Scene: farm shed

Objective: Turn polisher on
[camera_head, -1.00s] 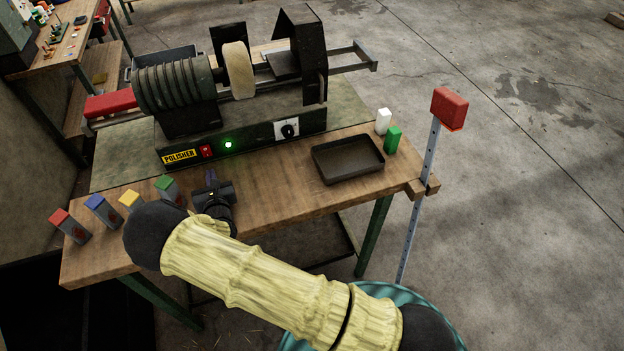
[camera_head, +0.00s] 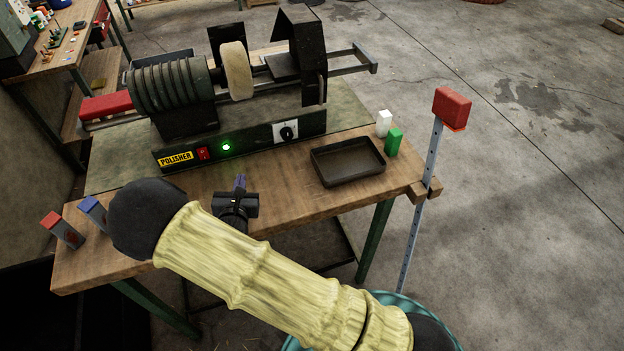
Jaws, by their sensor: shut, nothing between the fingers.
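The polisher (camera_head: 170,86) stands on the workbench, with a pale buffing wheel (camera_head: 237,70) on its shaft. Its front panel carries a yellow POLISHER label, a red rocker switch (camera_head: 203,153), a lit green lamp (camera_head: 226,147) and a black knob on a white plate (camera_head: 287,132). My gripper (camera_head: 240,180) is shut and empty, in front of the panel and below the green lamp, apart from the switch. Its fingers point toward the panel.
A black tray (camera_head: 348,160) lies on the bench's right part, beside a white block (camera_head: 384,123) and a green block (camera_head: 394,142). Red-topped (camera_head: 62,230) and blue-topped (camera_head: 93,212) blocks stand at the left. A red block (camera_head: 452,107) tops a post at the right.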

